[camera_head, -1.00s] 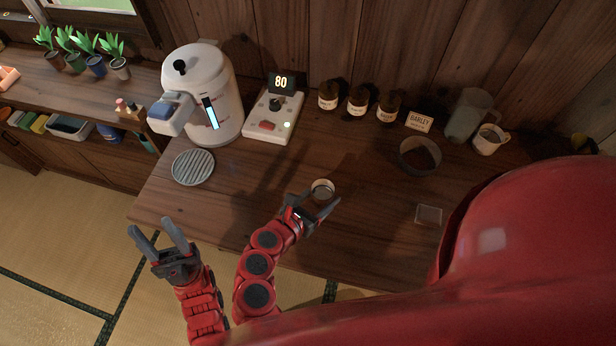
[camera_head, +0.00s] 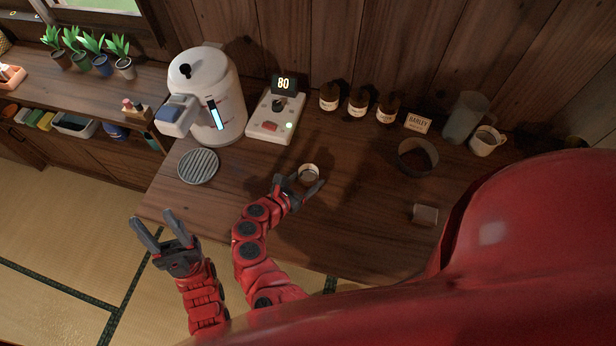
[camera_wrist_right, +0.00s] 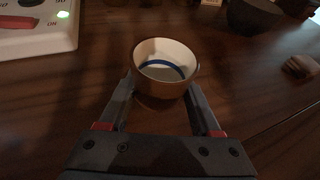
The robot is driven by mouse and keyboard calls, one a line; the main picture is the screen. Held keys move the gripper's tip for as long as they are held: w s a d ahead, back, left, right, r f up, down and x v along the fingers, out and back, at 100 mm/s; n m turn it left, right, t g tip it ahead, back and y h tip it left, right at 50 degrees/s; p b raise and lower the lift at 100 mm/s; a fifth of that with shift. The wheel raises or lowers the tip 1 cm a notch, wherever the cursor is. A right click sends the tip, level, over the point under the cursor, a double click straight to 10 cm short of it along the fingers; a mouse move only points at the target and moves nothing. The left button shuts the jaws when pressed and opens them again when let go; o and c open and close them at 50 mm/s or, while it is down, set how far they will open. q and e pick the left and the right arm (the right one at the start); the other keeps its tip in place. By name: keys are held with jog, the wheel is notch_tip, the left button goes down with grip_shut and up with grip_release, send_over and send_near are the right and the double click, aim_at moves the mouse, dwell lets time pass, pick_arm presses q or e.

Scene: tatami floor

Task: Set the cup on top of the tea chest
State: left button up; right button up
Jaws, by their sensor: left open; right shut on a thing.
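A small round cup (camera_head: 309,172), pale inside with a blue ring, is between the fingers of my right gripper (camera_head: 299,184) over the middle of the counter. In the right wrist view the cup (camera_wrist_right: 165,66) is upright, open side up, with a finger on each side. It looks empty. I cannot tell whether its base touches the counter. My left gripper (camera_head: 153,220) is open and empty, in front of the counter's left front edge. I cannot pick out a tea chest in these views.
A white kettle (camera_head: 208,95), round grey grate (camera_head: 198,166) and control box (camera_head: 274,118) reading 80 stand left on the counter (camera_head: 350,220). Several brown jars, a barley card (camera_head: 417,123), dark bowl (camera_head: 415,158), pitcher (camera_head: 465,117) and white mug (camera_head: 487,141) stand right.

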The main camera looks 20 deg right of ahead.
jog(key=shift+f+b, duration=0.2)
jog(key=shift+b, duration=0.2)
jog(key=o, duration=1.5)
jog(key=shift+r, duration=0.1)
